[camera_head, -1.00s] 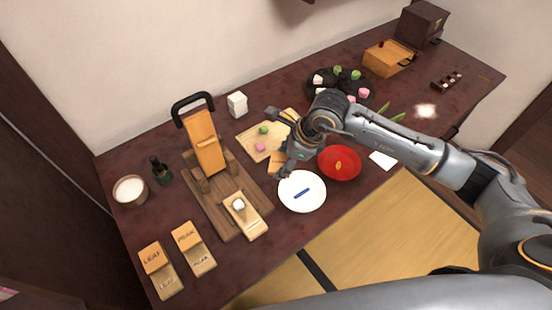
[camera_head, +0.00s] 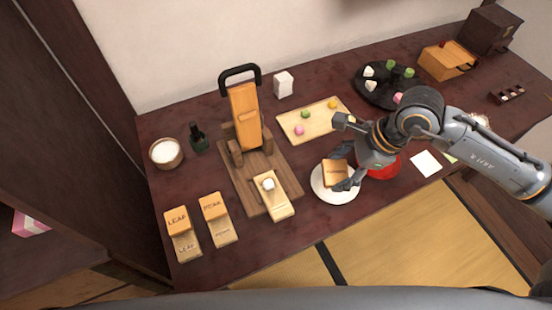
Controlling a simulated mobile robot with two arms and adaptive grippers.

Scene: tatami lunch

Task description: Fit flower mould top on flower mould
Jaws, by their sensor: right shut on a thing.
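The flower mould top looks to be the small wooden block with dark lettering (camera_head: 335,173), too small to read. My right gripper (camera_head: 346,178) is shut on it and holds it over the white plate (camera_head: 322,197). The flower mould looks to be the pale wooden mould (camera_head: 281,209) on the press's wooden base, with a small white lump (camera_head: 268,184) in it. The held block is to the right of this mould and apart from it. My left gripper is not in view.
The press (camera_head: 244,118) with its black handle stands behind the mould. Leaf (camera_head: 184,246) and peak (camera_head: 222,232) moulds with their tops lie at left. A sweets board (camera_head: 290,122) is behind the plate, and a red bowl (camera_head: 390,168) is partly hidden by my gripper.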

